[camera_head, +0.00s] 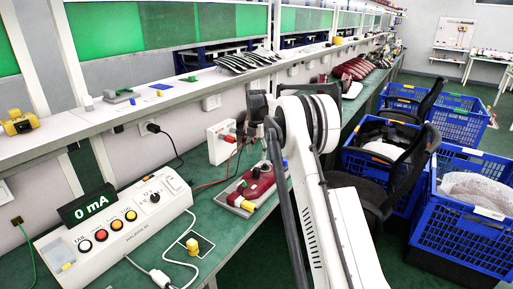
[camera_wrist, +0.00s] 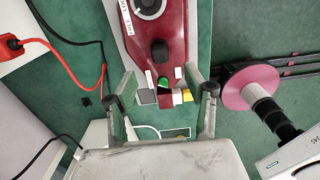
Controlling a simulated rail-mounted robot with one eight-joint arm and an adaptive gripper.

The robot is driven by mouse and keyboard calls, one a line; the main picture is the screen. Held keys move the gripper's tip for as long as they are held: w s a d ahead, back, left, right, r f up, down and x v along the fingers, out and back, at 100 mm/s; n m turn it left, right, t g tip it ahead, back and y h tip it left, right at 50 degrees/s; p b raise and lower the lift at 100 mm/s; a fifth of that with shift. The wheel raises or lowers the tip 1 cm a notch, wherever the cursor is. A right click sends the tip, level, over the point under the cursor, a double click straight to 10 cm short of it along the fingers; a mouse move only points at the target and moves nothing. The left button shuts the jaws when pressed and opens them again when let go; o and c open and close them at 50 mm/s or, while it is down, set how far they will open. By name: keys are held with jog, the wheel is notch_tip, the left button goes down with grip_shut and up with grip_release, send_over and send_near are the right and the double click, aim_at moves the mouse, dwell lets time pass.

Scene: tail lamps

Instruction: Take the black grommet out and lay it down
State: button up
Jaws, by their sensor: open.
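A dark red lamp unit (camera_head: 257,184) lies on a light plate on the green bench, below my gripper (camera_head: 268,150). In the wrist view the red unit (camera_wrist: 157,40) runs up from between my fingers. A black rounded piece (camera_wrist: 160,52), which looks like the grommet, sits on its red face. A green piece (camera_wrist: 163,83) and a yellow piece (camera_wrist: 187,95) show near its lower end. My gripper (camera_wrist: 160,82) is open, with its fingers apart on either side of that end and nothing between them clearly held. The black piece is small and partly hidden in the head view.
A white control box (camera_head: 120,222) with a "0 mA" display (camera_head: 87,203) stands at left. A yellow part (camera_head: 192,246) lies in an outlined square with a white cable nearby. Red and black leads run from a white socket box (camera_head: 221,143). Blue crates (camera_head: 465,235) stand at right.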

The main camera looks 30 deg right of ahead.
aim_at(256, 168)
notch_tip(256, 168, down, 10)
jog(key=shift+f, duration=0.25)
jog(key=shift+c, duration=0.2)
grip_shut()
dwell(0.5)
